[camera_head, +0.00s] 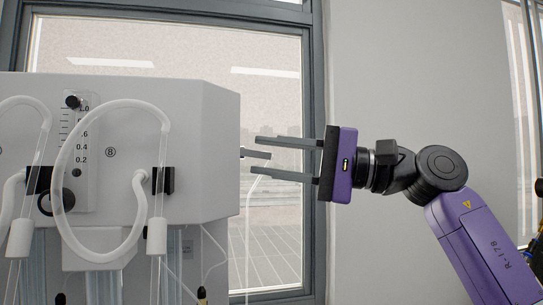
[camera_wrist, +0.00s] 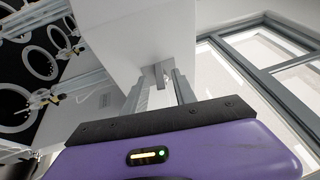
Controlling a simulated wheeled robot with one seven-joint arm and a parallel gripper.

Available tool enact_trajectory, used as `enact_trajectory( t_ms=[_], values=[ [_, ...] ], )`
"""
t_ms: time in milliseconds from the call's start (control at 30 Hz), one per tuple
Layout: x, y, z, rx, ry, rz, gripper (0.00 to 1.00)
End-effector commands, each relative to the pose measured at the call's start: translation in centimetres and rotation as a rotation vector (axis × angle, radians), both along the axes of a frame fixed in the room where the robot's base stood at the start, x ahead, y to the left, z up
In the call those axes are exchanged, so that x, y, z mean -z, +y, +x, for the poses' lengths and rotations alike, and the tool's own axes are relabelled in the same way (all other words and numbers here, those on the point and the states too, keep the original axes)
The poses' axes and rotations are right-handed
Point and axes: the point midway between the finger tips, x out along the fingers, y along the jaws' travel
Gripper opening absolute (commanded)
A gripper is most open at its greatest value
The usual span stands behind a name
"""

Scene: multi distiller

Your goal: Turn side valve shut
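The side valve (camera_head: 254,153) is a small grey piece on the right side of the white distiller housing (camera_head: 213,150). A thin white tube (camera_head: 248,215) hangs down beside it. My purple gripper (camera_head: 257,156) comes from the right with its two grey fingers apart, one above and one below the valve's level. In the wrist view the valve (camera_wrist: 160,76) shows between the two fingers (camera_wrist: 162,92). Whether a finger touches the valve cannot be told. The handle's exact turn is too small to tell.
The housing front carries a gauge (camera_head: 80,150) marked up to 1.0 and looped white tubes (camera_head: 60,180). A window (camera_head: 270,90) with a grey frame stands behind. The wrist view shows several round black openings (camera_wrist: 42,63) with pale rims at left.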

Motion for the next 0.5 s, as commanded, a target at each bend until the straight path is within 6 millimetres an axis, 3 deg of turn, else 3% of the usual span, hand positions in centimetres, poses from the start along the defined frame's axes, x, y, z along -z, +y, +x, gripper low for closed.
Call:
enact_trajectory(
  t_ms=[67, 200, 500],
  values=[
    [0.0, -0.01, -0.01, 0.0, 0.0, 0.0, 0.29],
    [-0.01, -0.03, -0.02, 0.0, 0.0, 0.0, 0.01],
    [0.15, -0.01, -0.03, -0.001, 0.002, 0.006, 0.0]
  ],
)
